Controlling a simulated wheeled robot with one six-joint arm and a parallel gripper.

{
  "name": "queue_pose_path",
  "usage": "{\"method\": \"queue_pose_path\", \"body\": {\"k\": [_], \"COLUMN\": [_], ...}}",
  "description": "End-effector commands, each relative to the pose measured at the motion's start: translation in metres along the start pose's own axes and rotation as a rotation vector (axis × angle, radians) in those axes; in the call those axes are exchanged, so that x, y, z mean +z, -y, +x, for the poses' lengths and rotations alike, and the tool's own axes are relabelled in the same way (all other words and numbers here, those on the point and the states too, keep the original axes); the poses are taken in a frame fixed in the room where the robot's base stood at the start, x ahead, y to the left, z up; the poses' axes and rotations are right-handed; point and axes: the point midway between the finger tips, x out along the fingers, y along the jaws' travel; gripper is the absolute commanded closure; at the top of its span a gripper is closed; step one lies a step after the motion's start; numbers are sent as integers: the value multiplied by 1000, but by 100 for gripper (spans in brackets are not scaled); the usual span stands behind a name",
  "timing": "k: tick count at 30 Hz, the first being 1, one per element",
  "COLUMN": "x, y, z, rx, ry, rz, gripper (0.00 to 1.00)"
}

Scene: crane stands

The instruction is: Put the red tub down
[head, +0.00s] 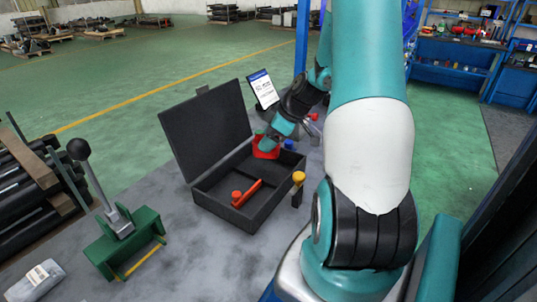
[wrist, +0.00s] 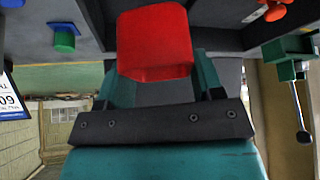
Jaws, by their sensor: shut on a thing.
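The red tub (head: 264,149) is at the far right part of the open black case (head: 232,215), in the head view. My gripper (head: 272,142) is shut on it, with the arm reaching from behind the case. In the wrist view, the tub (wrist: 155,42) sits between my two teal fingers (wrist: 160,72). I cannot tell whether its bottom touches the case floor. My gripper hides part of the tub in the head view.
A red-orange handle-shaped piece (head: 247,193) lies in the case. A yellow-topped post (head: 298,178) stands beside its right wall. A small blue piece (head: 289,144) is near the tub. A sign (head: 263,89) stands behind. A green lever stand (head: 126,240) is left.

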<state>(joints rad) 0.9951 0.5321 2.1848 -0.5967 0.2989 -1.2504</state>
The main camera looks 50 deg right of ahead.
Motion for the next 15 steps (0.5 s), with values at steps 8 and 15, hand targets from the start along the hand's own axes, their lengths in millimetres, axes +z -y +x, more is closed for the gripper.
{"method": "queue_pose_path", "body": {"k": [8, 15], "x": [17, 31], "y": [0, 0], "z": [26, 48], "rx": [-3, 1], "ry": [1, 0], "rz": [2, 0], "gripper": [63, 63]}}
